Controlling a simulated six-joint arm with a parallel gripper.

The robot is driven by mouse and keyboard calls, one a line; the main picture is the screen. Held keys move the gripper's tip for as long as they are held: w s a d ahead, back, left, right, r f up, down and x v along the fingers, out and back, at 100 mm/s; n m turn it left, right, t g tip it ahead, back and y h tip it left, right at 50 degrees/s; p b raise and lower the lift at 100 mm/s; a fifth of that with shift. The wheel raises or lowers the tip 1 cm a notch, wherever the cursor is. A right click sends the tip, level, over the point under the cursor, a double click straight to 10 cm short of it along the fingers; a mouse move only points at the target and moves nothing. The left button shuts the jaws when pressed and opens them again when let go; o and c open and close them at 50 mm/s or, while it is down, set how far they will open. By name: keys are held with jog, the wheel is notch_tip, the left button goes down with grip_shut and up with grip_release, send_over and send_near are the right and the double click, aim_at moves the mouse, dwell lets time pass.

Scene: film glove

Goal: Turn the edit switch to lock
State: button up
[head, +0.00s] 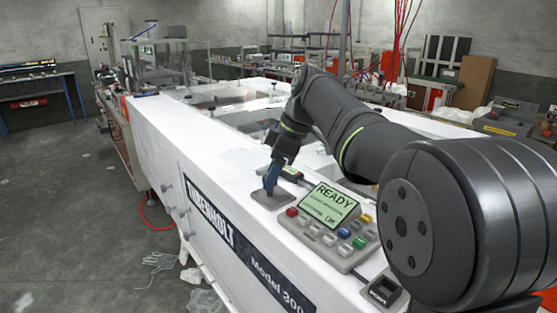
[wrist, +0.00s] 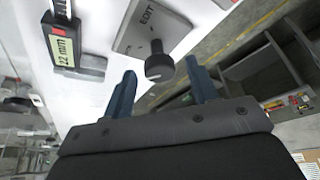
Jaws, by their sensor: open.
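The edit switch is a dark round knob (wrist: 159,66) on a grey plate (wrist: 178,28) marked EDIT, seen in the wrist view. In the head view the plate (head: 271,199) lies on the white machine top, and the knob is hidden by my gripper. My gripper (head: 270,186) points down over the plate. In the wrist view its two blue fingers (wrist: 158,86) are apart, and the knob shows between and beyond their tips. The fingers do not appear to touch it. I cannot read which way the knob is set.
A control panel (head: 331,225) with a READY screen and coloured buttons sits right of the plate. A caliper-like gauge (wrist: 65,45) reading 22 mm lies beside the plate. A small black switch box (head: 383,291) is nearer. The white top (head: 215,150) left of the plate is clear.

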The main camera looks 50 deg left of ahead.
jog(key=v, duration=1.7)
jog(key=shift+d, duration=0.1)
jog(key=x, duration=1.7)
jog(key=shift+s+f, duration=0.1)
jog(key=shift+f, duration=0.05)
jog(key=shift+m+y, duration=0.3)
jog(key=shift+m, duration=0.5)
jog(key=m+t, duration=0.1)
jog(key=m, duration=0.2)
jog(key=m+t+y, duration=0.1)
jog(key=m, duration=0.2)
jog(key=shift+s+m+t, duration=0.2)
jog(key=shift+m+t, duration=0.1)
jog(key=shift+t, duration=0.1)
jog(key=m+t, duration=0.1)
jog(key=m, duration=0.2)
jog(key=shift+s, duration=0.15)
jog(key=shift+m+t+h, duration=0.5)
jog(key=shift+m+t, duration=0.4)
jog(key=shift+m, duration=1.4)
